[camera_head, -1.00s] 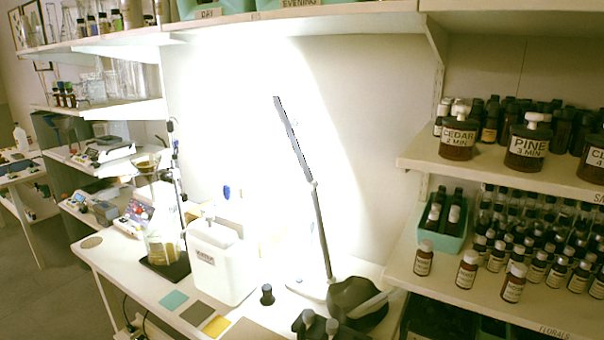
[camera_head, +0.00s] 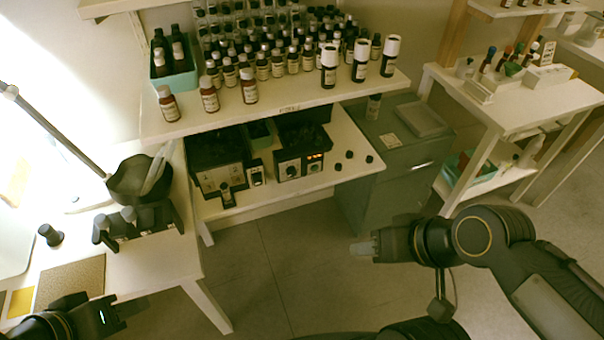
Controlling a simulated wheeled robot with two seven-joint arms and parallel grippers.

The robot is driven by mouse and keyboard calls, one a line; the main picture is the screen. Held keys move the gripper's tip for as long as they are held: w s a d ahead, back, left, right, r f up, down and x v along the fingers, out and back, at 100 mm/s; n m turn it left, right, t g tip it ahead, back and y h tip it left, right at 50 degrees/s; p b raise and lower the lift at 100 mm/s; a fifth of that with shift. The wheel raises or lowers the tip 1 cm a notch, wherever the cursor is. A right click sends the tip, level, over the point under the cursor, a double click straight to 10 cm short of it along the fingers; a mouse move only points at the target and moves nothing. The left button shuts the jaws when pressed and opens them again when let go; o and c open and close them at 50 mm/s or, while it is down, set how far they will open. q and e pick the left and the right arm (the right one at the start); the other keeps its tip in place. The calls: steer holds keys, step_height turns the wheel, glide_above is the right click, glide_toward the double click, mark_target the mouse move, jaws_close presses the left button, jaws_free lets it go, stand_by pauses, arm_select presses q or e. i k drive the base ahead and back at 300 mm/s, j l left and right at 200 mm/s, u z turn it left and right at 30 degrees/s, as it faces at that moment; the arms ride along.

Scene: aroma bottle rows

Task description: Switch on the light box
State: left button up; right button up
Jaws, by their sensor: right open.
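I cannot single out a light box for sure. On the lower shelf at the centre is a dark box with round knobs and small orange lights (camera_head: 302,163). A second dark box with a label (camera_head: 220,176) stands to its left. My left gripper (camera_head: 122,312) is low at the left by the bench's front edge, partly cut off by the frame; its jaw opening is unclear. My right gripper (camera_head: 364,249) is open, pointing left over the floor, apart from the shelf and touching nothing. No switch is clear at this size.
Bottles stand on the shelf above the boxes (camera_head: 275,120). A grey cabinet (camera_head: 400,185) is right of the lower shelf. The bench at left holds a lamp arm (camera_head: 60,135), a dark bowl (camera_head: 140,180) and a black stopper (camera_head: 50,235). Floor between is clear.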

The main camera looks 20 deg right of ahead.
mark_target(255, 177)
steer(key=z, duration=0.15)
steer(key=i+j, duration=0.1)
steer(key=j, duration=0.35)
steer(key=j+u, duration=0.1)
steer(key=j, duration=0.35)
steer(key=i+j, duration=0.15)
steer(key=j, duration=0.3)
